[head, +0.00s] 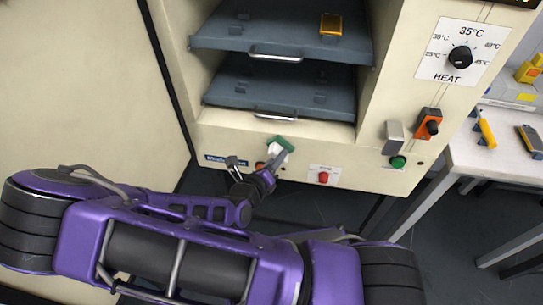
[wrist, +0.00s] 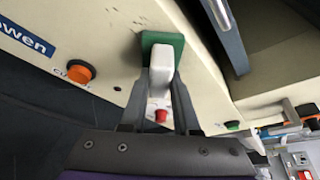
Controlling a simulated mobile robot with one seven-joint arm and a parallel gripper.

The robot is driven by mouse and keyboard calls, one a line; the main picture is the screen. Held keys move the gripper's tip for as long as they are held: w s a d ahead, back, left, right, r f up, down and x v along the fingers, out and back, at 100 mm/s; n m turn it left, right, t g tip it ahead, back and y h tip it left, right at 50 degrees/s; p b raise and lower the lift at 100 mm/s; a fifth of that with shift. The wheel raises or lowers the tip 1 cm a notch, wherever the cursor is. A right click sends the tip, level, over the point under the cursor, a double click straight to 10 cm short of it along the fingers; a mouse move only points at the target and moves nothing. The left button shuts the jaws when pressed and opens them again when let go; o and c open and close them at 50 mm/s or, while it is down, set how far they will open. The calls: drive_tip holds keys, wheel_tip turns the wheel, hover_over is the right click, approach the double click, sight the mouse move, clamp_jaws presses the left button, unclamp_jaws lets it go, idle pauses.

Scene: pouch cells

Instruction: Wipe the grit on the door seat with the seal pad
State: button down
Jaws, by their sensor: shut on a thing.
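The seal pad has a green face (head: 281,142) and a white grip; in the wrist view its green part (wrist: 164,48) shows behind the white grip (wrist: 160,69). My gripper (head: 274,157) is shut on the white grip, with a finger on either side in the wrist view (wrist: 160,88). The pad is at the cream front below the oven opening, which I take as the door seat (head: 230,129). Its green face looks close to or against that front; I cannot tell whether it touches.
Two grey shelves with handles (head: 275,57) fill the oven, an orange item (head: 331,24) on the upper one. A red button (head: 323,178), a green button (head: 398,161) and an orange switch (head: 429,124) project from the front. A white side table (head: 500,155) stands at right.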

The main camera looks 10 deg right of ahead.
sight(294, 152)
drive_tip(key=shift+s+d, duration=0.3)
drive_tip(key=shift+d, duration=0.4)
drive_tip(key=shift+s+d, duration=0.25)
drive_tip(key=shift+d, duration=0.45)
drive_tip(key=shift+r+p, duration=0.1)
drive_tip(key=shift+p, duration=0.35)
drive_tip(key=shift+w, duration=0.1)
drive_tip(key=shift+w+a+p, duration=0.3)
drive_tip(key=shift+a+p, duration=0.25)
drive_tip(key=shift+a, duration=0.3)
drive_tip(key=shift+w+a+p, duration=0.3)
drive_tip(key=shift+w+a, duration=0.25)
drive_tip(key=shift+a, duration=0.95)
drive_tip(key=shift+w+a+p, duration=0.25)
drive_tip(key=shift+w+a, duration=0.3)
drive_tip(key=shift+a, duration=0.95)
drive_tip(key=shift+w+a+p, duration=0.3)
drive_tip(key=shift+w+a, duration=0.25)
drive_tip(key=shift+a, duration=0.95)
drive_tip(key=s+a+p, duration=0.1)
drive_tip(key=s+a, duration=0.1)
drive_tip(key=s, duration=0.3)
drive_tip(key=shift+s, duration=0.35)
